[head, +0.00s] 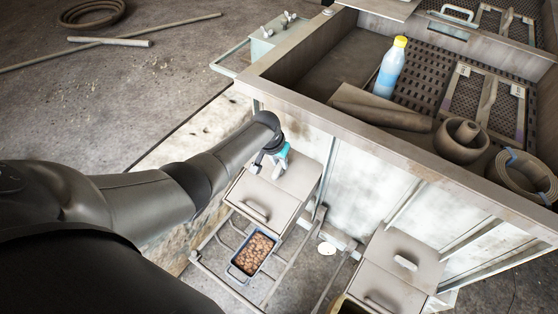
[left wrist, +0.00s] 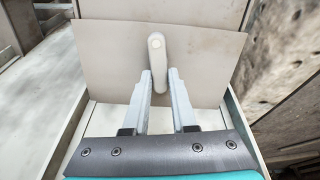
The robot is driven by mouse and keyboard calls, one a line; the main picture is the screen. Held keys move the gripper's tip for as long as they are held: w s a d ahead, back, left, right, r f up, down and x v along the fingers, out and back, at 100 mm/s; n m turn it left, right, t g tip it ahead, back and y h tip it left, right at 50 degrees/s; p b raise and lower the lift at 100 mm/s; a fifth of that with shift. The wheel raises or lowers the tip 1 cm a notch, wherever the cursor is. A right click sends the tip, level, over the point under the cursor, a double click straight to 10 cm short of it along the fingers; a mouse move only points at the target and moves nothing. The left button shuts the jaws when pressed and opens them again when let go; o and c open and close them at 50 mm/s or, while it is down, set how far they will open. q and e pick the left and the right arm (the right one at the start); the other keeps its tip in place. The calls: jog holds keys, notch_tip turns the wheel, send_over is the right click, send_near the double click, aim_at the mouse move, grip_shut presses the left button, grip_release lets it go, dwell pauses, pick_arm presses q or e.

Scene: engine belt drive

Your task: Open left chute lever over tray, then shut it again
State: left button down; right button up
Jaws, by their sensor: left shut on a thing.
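The left chute (head: 262,197) is a pale box with a handle on its front, against the side of the big bin. The tray (head: 234,272), a small dark pan holding brown lumps, sits below it on a metal frame. My left gripper (head: 268,166) is at the top of this chute. In the left wrist view, the chute lever (left wrist: 156,50) is a short, pale, rounded bar on a flat plate, nearly upright there. My left gripper (left wrist: 161,73) is shut on its near end, one finger each side. In the head view the lever is hidden. My right gripper is out of view.
A second chute (head: 398,264) stands to the right. The big bin (head: 370,128) above holds a blue bottle with a yellow cap (head: 391,68) and rolled belts (head: 462,139). A metal rail frame (head: 213,262) surrounds the tray. Floor at upper left is mostly open.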

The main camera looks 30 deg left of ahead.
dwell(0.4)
pick_arm(q)
jog(key=c, duration=0.7)
grip_release()
jog(key=shift+s+r+p, duration=0.15)
jog(key=shift+r+p, duration=0.2)
jog(key=shift+r, duration=0.15)
jog(key=p+v, duration=0.3)
jog(key=v, duration=1.1)
jog(key=shift+r+p, duration=0.1)
jog(key=shift+p, duration=0.3)
